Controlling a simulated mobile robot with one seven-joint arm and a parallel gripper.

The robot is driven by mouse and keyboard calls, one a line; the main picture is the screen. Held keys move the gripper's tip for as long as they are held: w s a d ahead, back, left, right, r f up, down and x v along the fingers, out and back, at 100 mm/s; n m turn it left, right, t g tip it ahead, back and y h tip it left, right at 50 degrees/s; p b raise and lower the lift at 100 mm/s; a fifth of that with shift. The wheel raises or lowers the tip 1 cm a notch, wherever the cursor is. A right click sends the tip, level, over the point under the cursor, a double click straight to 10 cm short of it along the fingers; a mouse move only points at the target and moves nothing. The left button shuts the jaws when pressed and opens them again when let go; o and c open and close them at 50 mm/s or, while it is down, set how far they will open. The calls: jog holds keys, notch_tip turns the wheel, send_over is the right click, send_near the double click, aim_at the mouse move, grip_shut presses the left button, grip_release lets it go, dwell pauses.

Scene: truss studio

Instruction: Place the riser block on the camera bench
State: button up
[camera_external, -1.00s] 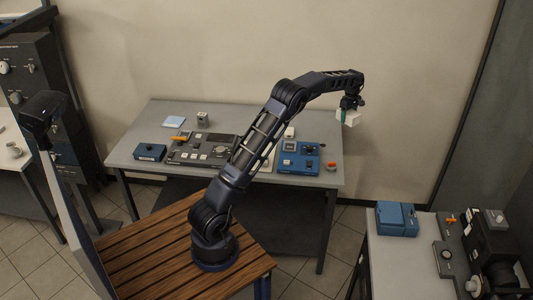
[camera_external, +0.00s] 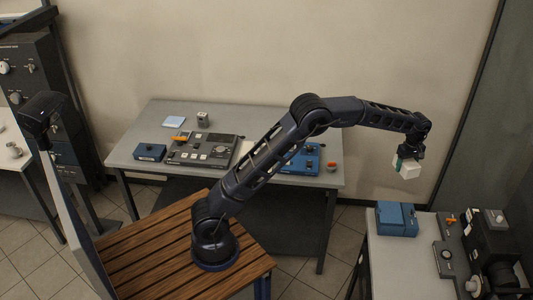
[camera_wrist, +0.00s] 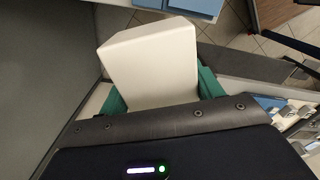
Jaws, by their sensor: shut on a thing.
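The riser block is a plain white block (camera_external: 407,169). My gripper (camera_external: 404,160) is shut on it and holds it in the air, above and behind the blue case on the right-hand bench. In the wrist view the white block (camera_wrist: 150,65) fills the upper middle, between green finger pads on both sides. The grey bench at the right (camera_external: 385,262) carries equipment; I cannot tell from the frames whether it is the camera bench.
The right bench holds a blue case (camera_external: 396,218), a grey panel with a dial (camera_external: 446,258) and a dark machine (camera_external: 487,235). A middle table (camera_external: 130,150) holds a control panel (camera_external: 205,150) and small boxes. A grey wall panel stands at the right.

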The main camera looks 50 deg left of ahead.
jog(key=s+d+m, duration=0.2)
jog(key=s+d, duration=0.9)
jog(key=d, duration=0.5)
jog(key=m, duration=0.3)
send_over(412, 275)
notch_tip(412, 275, down, 20)
jog(key=shift+r, duration=0.15)
jog(key=o, duration=1.1)
